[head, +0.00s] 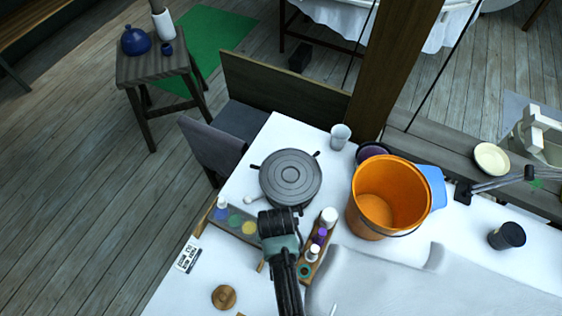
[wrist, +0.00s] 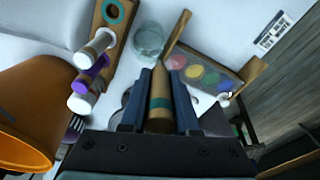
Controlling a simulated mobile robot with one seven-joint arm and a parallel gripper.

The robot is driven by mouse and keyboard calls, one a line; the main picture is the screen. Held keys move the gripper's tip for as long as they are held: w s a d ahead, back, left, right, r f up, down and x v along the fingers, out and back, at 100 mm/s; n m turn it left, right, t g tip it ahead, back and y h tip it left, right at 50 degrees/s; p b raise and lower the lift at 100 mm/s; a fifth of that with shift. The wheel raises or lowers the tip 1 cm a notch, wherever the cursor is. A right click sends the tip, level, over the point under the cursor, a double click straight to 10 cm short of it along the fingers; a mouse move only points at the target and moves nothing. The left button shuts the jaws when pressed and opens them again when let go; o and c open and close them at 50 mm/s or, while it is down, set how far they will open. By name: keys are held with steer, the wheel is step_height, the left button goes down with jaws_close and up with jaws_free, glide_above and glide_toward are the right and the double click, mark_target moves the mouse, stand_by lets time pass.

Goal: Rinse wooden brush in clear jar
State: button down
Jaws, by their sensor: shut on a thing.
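My gripper (wrist: 161,85) is shut on the wooden brush (wrist: 160,103), a light wooden piece with a teal band, between its two fingers in the wrist view. A clear round jar (wrist: 149,40) stands on the white table just beyond the fingertips in that view. The brush appears outside the jar, though its height is hard to judge. In the head view my gripper (head: 278,223) is between the paint palette and the bottle rack; the brush and this jar do not show clearly there.
The paint palette (head: 242,225) lies left of my gripper and the bottle rack (head: 313,262) right of it in the head view. A lidded grey pot (head: 290,178) is just behind. An orange bucket (head: 388,198) stands right. A cup (head: 340,136) is at the back.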

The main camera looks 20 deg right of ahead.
step_height(320, 180, down, 8)
steer(key=s+d+m+b, duration=0.1)
steer(key=b, duration=0.4)
steer(key=shift+s+d+f+b, duration=0.25)
steer(key=shift+s+b, duration=0.15)
steer(key=shift+s+a+r+p, duration=0.1)
steer(key=shift+s+a+p, duration=0.05)
steer(key=shift+p, duration=0.15)
stand_by(0.8)
